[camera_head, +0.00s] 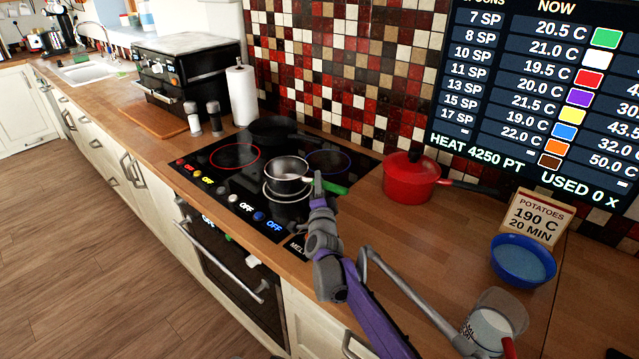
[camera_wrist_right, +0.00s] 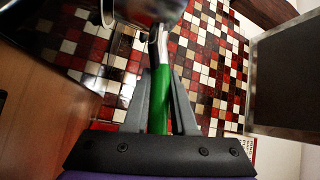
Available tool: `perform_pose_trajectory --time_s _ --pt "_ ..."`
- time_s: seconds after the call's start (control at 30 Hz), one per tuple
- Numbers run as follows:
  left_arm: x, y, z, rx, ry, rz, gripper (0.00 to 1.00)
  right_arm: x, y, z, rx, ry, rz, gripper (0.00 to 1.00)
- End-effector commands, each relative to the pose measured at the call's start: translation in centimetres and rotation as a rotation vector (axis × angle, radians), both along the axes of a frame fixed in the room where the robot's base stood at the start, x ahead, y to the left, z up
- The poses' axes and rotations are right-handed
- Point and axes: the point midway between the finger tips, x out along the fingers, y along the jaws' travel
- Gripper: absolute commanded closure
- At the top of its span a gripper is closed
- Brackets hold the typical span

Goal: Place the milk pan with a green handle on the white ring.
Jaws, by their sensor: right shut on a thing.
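The milk pan (camera_head: 287,172) is a small steel pan with a green handle (camera_head: 336,188). It is over the front part of the black hob, above the white ring (camera_head: 266,193), which it partly hides. I cannot tell whether its base touches the hob; a pan-like reflection shows below it. My right gripper (camera_head: 318,184) is shut on the handle. In the right wrist view the green handle (camera_wrist_right: 158,100) lies between the fingers (camera_wrist_right: 159,85), with the steel pan (camera_wrist_right: 148,8) cut off at the top. My left gripper is not in view.
The hob (camera_head: 223,183) also has a red ring (camera_head: 235,157) and a purple-blue ring (camera_head: 328,163). A black frying pan (camera_head: 270,130) sits at its back. A lidded red pot (camera_head: 411,178) and a blue bowl (camera_head: 523,260) stand to the right. Bare wooden counter (camera_head: 420,225) lies between.

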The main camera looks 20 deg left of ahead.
Motion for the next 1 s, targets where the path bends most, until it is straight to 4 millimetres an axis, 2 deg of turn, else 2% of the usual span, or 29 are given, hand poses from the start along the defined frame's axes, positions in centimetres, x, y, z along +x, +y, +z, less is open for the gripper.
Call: perform_pose_trajectory --time_s 0.3,0.33,0.5,0.83,1.0 --pt "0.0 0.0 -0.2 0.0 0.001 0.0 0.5 0.0 0.0 -0.3 0.002 -0.001 -0.001 1.0" --pt "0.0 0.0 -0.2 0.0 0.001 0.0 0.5 0.0 0.0 -0.4 0.0 0.0 0.0 0.74" --pt "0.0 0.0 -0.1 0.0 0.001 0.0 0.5 0.0 0.0 -0.3 0.0 0.0 0.0 0.45" --pt "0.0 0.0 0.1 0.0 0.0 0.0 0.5 0.0 0.0 0.1 0.0 -0.001 0.0 0.45" --pt "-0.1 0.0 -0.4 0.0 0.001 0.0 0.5 -1.8 -0.8 -0.3 0.001 0.0 0.0 0.45"
